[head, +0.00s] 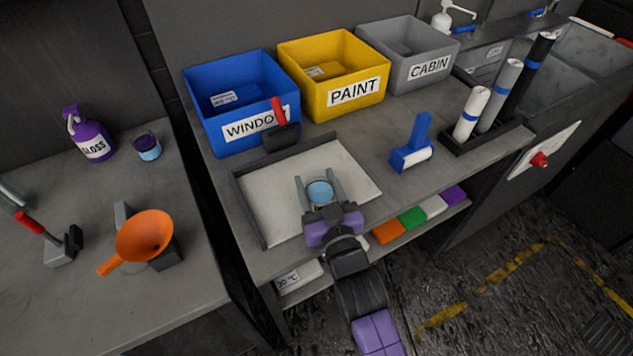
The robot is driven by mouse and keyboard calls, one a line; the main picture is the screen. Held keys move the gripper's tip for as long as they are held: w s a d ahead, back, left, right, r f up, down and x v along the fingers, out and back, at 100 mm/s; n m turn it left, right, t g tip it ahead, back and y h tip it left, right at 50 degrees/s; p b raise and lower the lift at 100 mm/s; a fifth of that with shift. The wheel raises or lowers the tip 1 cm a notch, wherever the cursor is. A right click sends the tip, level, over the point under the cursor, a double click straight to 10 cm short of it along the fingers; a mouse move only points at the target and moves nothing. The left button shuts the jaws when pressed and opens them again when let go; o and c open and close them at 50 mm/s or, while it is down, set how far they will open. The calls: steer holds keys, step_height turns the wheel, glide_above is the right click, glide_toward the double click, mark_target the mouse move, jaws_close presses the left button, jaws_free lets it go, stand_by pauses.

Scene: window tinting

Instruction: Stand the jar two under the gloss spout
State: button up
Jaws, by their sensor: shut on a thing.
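My gripper (320,183) is shut on a small round jar (320,192) with light blue in it, above or on the pale tray in the middle of the bench; I cannot tell whether the jar touches the tray. No number shows on it. A purple jug marked GLOSS (90,140) stands on the left bench, far to the left of my gripper; its top is purple. A second jar (148,147), dark above and light blue below, stands just right of the jug. I cannot read a number on it.
An orange funnel (145,236) and a red-handled tool (58,243) lie nearer on the left bench. A dark gap parts the two benches. Blue (240,105), yellow (333,75) and grey bins (407,55) line the back. A blue tool (412,150) stands right of the tray (360,180).

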steer(key=shift+f, duration=0.2)
steer(key=o, duration=1.4)
steer(key=shift+r, duration=0.1)
steer(key=shift+r, duration=0.15)
steer(key=b+v, duration=0.1)
steer(key=v, duration=1.1)
